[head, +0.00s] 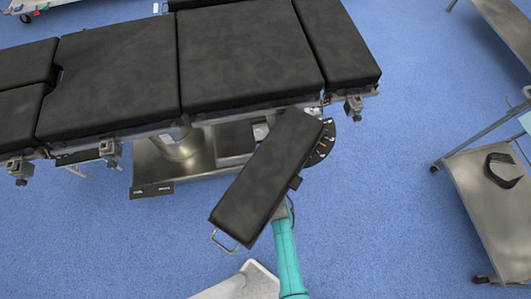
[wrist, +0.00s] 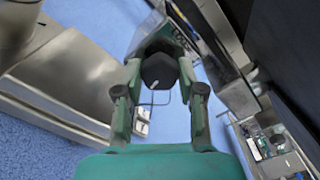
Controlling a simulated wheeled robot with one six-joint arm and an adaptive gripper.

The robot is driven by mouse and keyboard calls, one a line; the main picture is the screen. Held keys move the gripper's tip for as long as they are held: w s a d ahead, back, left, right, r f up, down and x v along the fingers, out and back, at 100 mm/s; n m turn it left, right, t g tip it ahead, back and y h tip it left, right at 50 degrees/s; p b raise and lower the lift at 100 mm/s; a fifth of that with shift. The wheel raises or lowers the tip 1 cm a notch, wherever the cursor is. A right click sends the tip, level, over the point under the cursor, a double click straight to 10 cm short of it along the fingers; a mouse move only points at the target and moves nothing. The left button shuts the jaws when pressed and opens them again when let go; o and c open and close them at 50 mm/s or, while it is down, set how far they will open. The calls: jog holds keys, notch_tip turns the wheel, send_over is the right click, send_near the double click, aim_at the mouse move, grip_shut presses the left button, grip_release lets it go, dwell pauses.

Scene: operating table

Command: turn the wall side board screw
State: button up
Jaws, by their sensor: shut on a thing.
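The arm board (head: 265,180) is a long black padded board, angled out from the near side of the operating table. The screw's black knob (wrist: 159,70) sits between the fingers of my green gripper (wrist: 160,62) in the wrist view. The fingers are shut on it from both sides. A light mark shows on the knob's face. In the head view my teal arm reaches up to the board's lower right edge; the gripper and the knob are hidden beneath the board there.
The black-padded operating table (head: 120,75) fills the upper left, with metal rail clamps (head: 354,108) along its near side. Its metal base (wrist: 60,80) is at left in the wrist view. A steel cart (head: 480,205) stands at right. Blue floor between is clear.

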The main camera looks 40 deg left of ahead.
jog(key=shift+f, duration=0.1)
jog(key=o, duration=1.1)
jog(key=shift+o, duration=0.2)
jog(key=v, duration=1.2)
jog(key=shift+d, duration=0.1)
